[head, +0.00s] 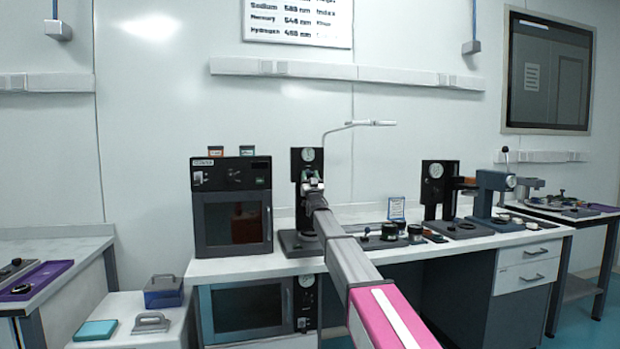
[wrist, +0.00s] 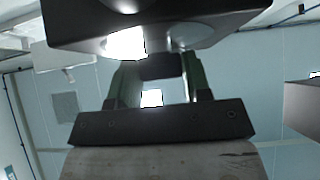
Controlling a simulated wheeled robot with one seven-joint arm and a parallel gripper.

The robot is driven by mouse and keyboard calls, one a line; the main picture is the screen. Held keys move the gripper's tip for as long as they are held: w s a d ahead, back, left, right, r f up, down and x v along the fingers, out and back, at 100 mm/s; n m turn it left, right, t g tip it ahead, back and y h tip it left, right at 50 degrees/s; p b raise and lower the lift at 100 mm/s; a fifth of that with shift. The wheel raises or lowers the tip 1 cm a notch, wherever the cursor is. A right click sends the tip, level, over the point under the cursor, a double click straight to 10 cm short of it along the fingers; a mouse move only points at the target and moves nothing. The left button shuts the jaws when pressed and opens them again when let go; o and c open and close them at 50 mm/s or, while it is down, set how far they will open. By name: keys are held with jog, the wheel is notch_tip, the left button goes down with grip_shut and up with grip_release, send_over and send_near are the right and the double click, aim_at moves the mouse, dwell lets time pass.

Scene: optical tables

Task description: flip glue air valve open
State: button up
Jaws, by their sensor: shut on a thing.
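The glue station is a black upright panel with a round gauge (head: 308,154) at its top, standing on the white bench in the head view. My gripper (head: 313,184) is at the front of this panel, just below the gauge. In the wrist view my gripper's two dark green fingers (wrist: 160,68) reach up to the underside of a black housing (wrist: 85,32). The fingers are shut on a small dark part between them, which appears to be the glue air valve's lever. The valve is mostly hidden by my gripper, and its position cannot be told.
A black oven (head: 232,220) stands close on the left of the station. A thin lamp arm (head: 345,127) rises behind it. Small dark pots (head: 390,231) and a second gauge stand (head: 437,185) are to the right. A blue box (head: 163,292) sits on a low cabinet at left.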

jog(key=o, duration=0.9)
jog(key=v, duration=1)
jog(key=shift+s+d+f, duration=0.1)
jog(key=shift+s+f, duration=0.2)
